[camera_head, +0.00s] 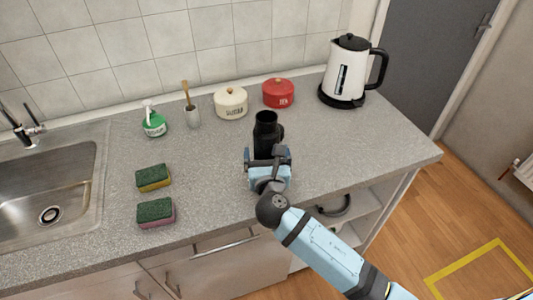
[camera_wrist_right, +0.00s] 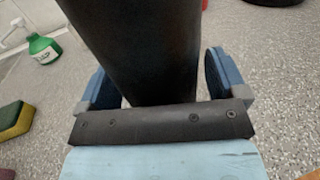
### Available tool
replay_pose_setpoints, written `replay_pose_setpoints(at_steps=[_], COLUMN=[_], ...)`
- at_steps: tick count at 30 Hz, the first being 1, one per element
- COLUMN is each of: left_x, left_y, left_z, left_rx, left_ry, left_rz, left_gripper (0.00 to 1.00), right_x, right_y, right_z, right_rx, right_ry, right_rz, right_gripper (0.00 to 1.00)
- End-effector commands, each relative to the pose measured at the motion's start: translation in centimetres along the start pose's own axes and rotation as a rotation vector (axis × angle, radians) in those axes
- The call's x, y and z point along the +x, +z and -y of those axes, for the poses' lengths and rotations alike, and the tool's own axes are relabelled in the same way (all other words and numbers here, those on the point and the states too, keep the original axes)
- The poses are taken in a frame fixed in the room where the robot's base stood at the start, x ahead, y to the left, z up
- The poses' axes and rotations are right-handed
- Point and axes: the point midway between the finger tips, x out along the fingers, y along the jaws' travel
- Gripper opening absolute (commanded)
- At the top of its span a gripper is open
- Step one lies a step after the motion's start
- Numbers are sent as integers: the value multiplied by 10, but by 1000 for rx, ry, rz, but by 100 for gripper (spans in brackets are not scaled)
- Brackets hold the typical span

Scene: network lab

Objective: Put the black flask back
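The black flask (camera_head: 266,138) stands upright on the grey counter, right of its middle. My right gripper (camera_head: 267,155) is low at the flask's near side, with one blue finger to each side of it. In the right wrist view, the flask (camera_wrist_right: 145,45) rises between the two fingers of the gripper (camera_wrist_right: 158,82). A gap shows between the flask and the left finger, and a narrow one at the right finger, so the gripper looks open. The flask's lower part is hidden behind the gripper. My left gripper is not in view.
Behind the flask stand a cream pot (camera_head: 231,104), a red pot (camera_head: 278,94) and a white kettle (camera_head: 346,75). A green soap bottle (camera_head: 154,122), a brush holder (camera_head: 193,117) and two sponges (camera_head: 153,178) are to the left, beside the sink (camera_head: 85,205).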

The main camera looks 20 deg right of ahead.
Motion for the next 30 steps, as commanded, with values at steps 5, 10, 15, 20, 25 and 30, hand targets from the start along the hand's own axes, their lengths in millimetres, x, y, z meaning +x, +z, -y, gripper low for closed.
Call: replay_pose_setpoints(at_steps=[5, 10, 15, 20, 25, 30], left_x=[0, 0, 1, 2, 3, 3], left_y=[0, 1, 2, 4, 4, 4], left_z=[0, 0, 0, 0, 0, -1], left_rx=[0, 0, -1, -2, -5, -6], left_ry=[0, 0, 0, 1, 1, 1], left_rz=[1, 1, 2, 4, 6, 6], left_gripper=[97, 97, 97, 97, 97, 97], right_x=[0, -9, -42, -77, -105, -118], right_y=[0, 2, 1, 1, 2, 3], right_z=[0, 0, 0, 0, 0, 0], right_rx=[0, 0, 0, 0, 1, 1], right_ry=[0, 1, 1, 1, 1, 0], right_rz=[0, -2, -3, -2, -1, 0], right_gripper=[91, 91, 91, 91, 91, 91])
